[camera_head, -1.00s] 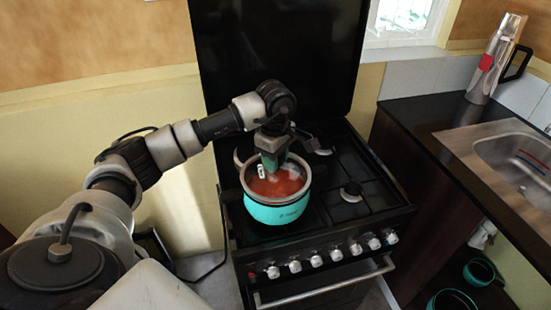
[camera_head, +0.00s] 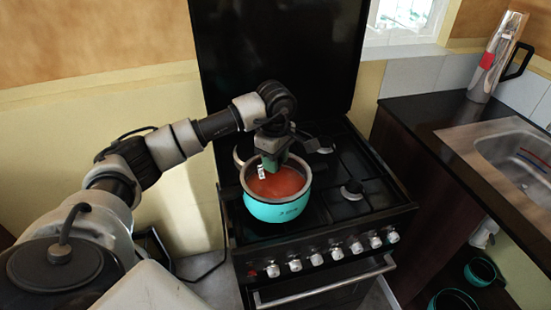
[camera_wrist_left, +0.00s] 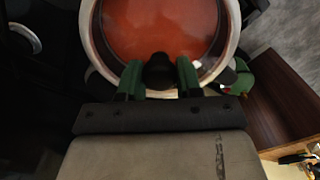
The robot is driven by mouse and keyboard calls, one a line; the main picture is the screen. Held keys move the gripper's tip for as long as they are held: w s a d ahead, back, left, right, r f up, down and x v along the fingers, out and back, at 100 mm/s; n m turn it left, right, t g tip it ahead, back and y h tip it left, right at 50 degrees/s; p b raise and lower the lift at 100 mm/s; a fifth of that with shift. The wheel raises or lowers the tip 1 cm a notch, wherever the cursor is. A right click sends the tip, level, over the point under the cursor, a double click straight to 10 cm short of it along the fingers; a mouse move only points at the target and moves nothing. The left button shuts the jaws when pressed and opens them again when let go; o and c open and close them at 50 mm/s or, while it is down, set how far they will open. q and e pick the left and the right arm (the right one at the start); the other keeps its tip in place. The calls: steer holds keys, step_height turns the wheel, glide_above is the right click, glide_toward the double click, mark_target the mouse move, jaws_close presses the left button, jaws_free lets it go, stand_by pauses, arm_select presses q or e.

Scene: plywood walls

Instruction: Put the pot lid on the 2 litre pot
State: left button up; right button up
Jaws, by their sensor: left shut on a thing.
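A turquoise pot (camera_head: 277,211) with a steel rim stands on the left part of the stove, with red-orange contents showing inside. My left gripper (camera_head: 274,163) reaches down over the back of its opening. In the left wrist view, the green fingers (camera_wrist_left: 159,78) are shut on the black knob of the pot lid (camera_wrist_left: 159,66). The lid looks like clear glass, with the red contents (camera_wrist_left: 160,25) visible through it. I cannot tell whether the lid touches the pot's rim all round. My right gripper is not in view.
The black stove (camera_head: 352,207) has free burners to the right of the pot and knobs along its front. A counter with a sink (camera_head: 515,160) and a steel flask (camera_head: 492,62) is at right. Turquoise pots (camera_head: 454,301) sit low at right.

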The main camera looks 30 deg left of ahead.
arm_select(q)
steer(key=o, duration=1.1)
steer(key=shift+o, duration=0.2)
step_height(320, 180, up, 11)
steer(key=b, duration=0.2)
